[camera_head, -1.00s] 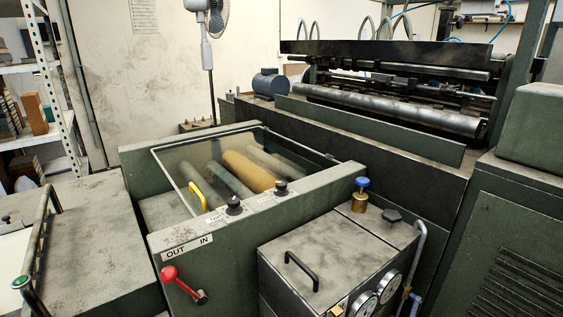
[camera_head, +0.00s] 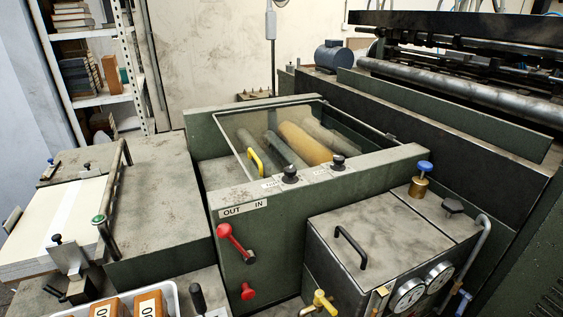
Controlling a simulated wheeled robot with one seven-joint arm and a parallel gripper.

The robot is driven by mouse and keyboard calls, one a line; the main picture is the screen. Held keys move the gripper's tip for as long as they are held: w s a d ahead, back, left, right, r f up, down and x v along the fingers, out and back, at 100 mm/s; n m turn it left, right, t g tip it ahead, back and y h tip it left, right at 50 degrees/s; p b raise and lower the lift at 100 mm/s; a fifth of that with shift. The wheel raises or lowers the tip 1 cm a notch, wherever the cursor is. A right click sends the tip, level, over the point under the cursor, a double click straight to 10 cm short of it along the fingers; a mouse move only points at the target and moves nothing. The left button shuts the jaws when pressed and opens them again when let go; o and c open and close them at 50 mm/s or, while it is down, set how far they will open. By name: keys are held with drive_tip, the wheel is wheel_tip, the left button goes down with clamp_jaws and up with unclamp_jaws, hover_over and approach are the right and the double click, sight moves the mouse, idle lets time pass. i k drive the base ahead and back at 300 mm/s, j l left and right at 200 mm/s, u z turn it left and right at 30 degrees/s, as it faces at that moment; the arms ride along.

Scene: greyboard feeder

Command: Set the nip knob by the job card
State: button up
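Two black knobs stand on the top rail of the green feeder housing (camera_head: 378,166), the left knob (camera_head: 290,174) and the right knob (camera_head: 338,163). Small white labels lie beside them, too small to read surely, so I cannot tell which is the nip knob. A job card is not recognisable in this view. A red lever (camera_head: 235,242) sits on the front panel below an "OUT IN" plate (camera_head: 243,209). My gripper is not in view.
A clear cover with a yellow handle (camera_head: 256,162) lies over several rollers. A grey box with a black handle (camera_head: 350,247) and gauges stands front right. A white tray (camera_head: 172,297) holds orange blocks at the bottom. A board stack (camera_head: 62,225) is at left.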

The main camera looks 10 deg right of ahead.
sight(290, 177)
drive_tip(key=i+j+u, duration=0.2)
drive_tip(key=u, duration=0.15)
drive_tip(key=i+j+u, duration=0.15)
drive_tip(key=i+u, duration=0.4)
drive_tip(key=u, duration=0.15)
